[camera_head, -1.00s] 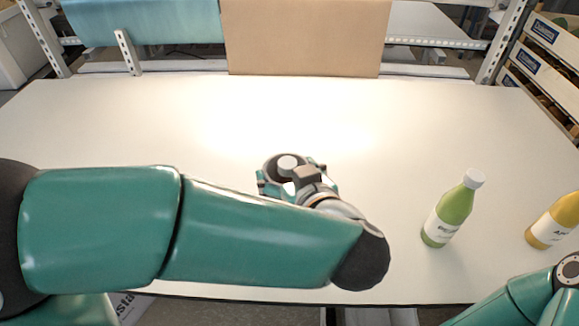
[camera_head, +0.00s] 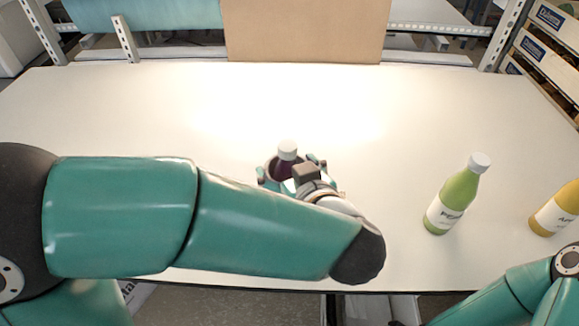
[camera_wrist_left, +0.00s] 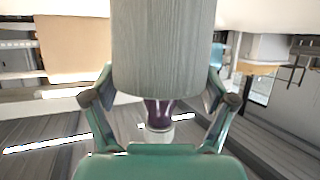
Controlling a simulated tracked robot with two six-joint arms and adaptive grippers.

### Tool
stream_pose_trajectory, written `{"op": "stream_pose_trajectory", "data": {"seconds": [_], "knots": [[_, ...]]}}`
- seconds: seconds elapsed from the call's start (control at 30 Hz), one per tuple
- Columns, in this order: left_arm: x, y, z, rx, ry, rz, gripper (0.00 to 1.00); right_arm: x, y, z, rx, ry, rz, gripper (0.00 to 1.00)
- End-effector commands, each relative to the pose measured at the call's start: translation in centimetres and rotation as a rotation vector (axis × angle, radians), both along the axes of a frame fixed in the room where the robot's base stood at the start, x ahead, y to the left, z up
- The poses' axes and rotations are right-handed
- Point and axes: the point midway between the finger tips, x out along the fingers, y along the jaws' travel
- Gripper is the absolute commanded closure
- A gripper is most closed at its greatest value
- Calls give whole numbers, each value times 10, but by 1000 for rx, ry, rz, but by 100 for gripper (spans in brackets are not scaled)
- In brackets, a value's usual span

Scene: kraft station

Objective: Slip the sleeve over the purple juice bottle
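The purple juice bottle (camera_head: 287,152) stands upright near the middle of the table. Its white cap and dark purple neck stick out above the sleeve (camera_head: 271,167). In the left wrist view, which looks upside down, the grey, wood-grained sleeve (camera_wrist_left: 163,45) is around the bottle (camera_wrist_left: 158,115), with the neck and cap coming out of its end. My left gripper (camera_head: 291,176) has its fingers on both sides of the sleeve, shut on it. My forearm hides the lower bottle and the sleeve's bottom edge. My right gripper is out of view.
A green bottle (camera_head: 457,198) stands right of my left gripper, and a yellow bottle (camera_head: 556,212) at the right edge. A brown board (camera_head: 305,32) stands behind the table. The table's back and left are clear. My right arm is at the lower right.

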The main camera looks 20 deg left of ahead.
Motion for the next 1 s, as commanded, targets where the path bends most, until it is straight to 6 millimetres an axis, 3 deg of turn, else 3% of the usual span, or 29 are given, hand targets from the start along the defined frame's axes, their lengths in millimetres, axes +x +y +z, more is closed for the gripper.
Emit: {"op": "stream_pose_trajectory", "data": {"seconds": [0.57,1.0], "knots": [[-7,-7,5,-1,-2,-1,0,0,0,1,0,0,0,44],[-66,-55,35,0,-1,-5,0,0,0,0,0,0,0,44]]}}
